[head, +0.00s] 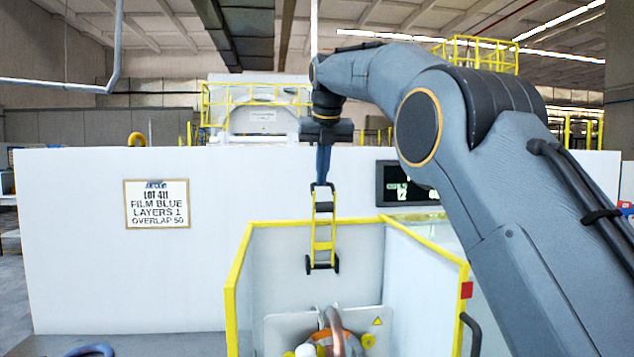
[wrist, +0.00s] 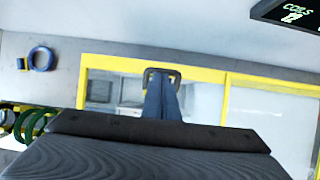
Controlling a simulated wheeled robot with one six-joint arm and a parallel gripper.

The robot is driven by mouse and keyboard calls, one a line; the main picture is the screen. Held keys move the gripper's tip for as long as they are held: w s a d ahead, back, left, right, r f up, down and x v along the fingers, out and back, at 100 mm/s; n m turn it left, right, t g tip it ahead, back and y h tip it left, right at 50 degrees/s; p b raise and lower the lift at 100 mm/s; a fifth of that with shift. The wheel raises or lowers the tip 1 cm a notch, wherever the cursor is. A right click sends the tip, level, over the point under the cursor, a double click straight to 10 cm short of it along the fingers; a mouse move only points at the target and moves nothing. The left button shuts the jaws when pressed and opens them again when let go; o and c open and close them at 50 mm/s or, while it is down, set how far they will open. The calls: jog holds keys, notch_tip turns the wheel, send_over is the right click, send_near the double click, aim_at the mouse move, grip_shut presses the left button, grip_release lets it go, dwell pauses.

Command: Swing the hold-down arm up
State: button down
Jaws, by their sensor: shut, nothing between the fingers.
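A yellow ladder-like frame with black ends (head: 323,232), which looks like the hold-down arm, stands upright in the head view inside the yellow-edged enclosure. My gripper (head: 322,178) points down just above its black top bar, fingertips at or very near it. The fingers are shut with nothing between them. In the wrist view the shut fingers (wrist: 162,88) lie in line with a dark loop-shaped handle (wrist: 163,71). Whether they touch it I cannot tell.
The enclosure (head: 236,275) has white panels with yellow edges. Machinery with an orange ring (head: 345,337) sits low inside. A sign (head: 157,204) hangs on the white wall, and a dark display (head: 392,186) is right of my gripper. Blue (wrist: 41,58) and green rings (wrist: 38,125) show at left.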

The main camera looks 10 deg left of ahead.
jog(key=shift+w+a+p, duration=0.15)
jog(key=shift+w+p, duration=0.5)
jog(key=shift+w, duration=0.1)
